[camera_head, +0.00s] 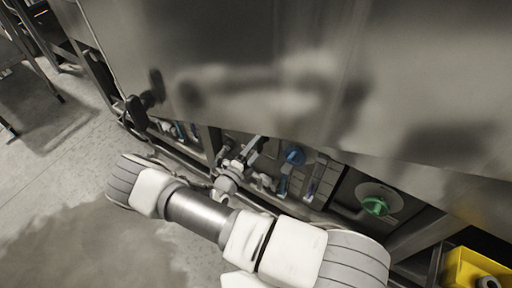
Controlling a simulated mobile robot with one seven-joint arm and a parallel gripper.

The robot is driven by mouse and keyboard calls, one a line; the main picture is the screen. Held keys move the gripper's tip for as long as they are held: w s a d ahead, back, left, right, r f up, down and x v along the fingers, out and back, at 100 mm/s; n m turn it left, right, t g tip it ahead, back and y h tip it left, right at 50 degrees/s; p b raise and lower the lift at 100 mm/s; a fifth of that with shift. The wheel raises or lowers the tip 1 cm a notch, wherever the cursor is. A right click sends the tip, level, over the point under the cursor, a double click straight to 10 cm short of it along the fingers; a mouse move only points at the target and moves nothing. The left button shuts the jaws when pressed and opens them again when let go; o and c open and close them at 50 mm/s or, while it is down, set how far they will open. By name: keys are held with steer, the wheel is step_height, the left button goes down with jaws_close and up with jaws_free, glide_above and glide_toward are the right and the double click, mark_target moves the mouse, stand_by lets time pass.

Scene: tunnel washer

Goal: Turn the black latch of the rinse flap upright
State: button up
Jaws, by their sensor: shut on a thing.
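My gripper (252,148) is in the middle of the view, low at the machine's front, just under the lower edge of the big steel panel. Its jaws are shut on a small dark part there, which looks like the black latch. My own fingers and wrist hide most of it, so its angle cannot be told. The rinse flap cannot be clearly made out behind my arm.
The steel panel (330,60) overhangs the low recess. Right of my gripper are a blue round knob (293,155) and a green knob (376,206). A black handle-like part (138,112) juts out at the left. A yellow bin (468,268) is bottom right. Floor (50,190) is clear at left.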

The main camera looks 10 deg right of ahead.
steer(key=o, duration=1.1)
steer(key=shift+c, duration=0.2)
steer(key=p+v, duration=0.1)
steer(key=v, duration=1.6)
steer(key=shift+s+p, duration=0.25)
steer(key=shift+p, duration=0.15)
steer(key=shift+a, duration=0.25)
